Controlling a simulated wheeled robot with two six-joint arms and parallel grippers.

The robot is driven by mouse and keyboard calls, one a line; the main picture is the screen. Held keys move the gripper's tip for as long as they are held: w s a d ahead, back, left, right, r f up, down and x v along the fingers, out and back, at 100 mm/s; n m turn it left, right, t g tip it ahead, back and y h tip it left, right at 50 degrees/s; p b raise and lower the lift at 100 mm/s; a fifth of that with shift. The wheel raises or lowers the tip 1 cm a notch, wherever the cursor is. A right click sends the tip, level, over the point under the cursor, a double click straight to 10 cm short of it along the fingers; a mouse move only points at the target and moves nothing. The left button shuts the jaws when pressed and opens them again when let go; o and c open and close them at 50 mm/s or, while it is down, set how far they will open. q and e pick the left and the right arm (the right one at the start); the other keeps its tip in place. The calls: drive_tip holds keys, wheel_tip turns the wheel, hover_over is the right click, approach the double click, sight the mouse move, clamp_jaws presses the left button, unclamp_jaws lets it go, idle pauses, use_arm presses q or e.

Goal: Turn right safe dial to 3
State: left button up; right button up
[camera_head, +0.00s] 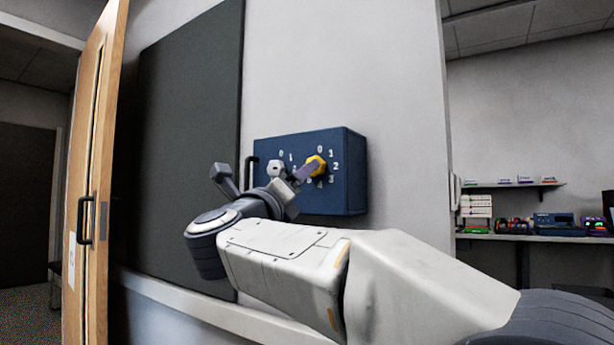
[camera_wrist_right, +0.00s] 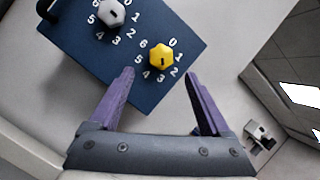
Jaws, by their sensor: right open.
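The blue safe box (camera_head: 345,185) is on the wall with two dials on its face. The right dial is a yellow knob (camera_head: 318,162), ringed by white numbers; it also shows in the wrist view (camera_wrist_right: 160,57). A small dark mark is on its face, but I cannot tell which number it points to. The left dial is a white knob (camera_head: 276,168). My right gripper (camera_wrist_right: 159,75) has its purple fingers spread, one to each side below the yellow knob in the wrist view. Nothing is between them, and they look apart from the knob. My left gripper is out of view.
A dark handle (camera_head: 250,171) is at the safe's left side. A dark board (camera_head: 190,130) and a wooden door (camera_head: 90,170) stand to the left. Shelves (camera_head: 530,238) with small items are far right.

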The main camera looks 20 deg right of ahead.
drive_tip(key=shift+v, duration=1.5)
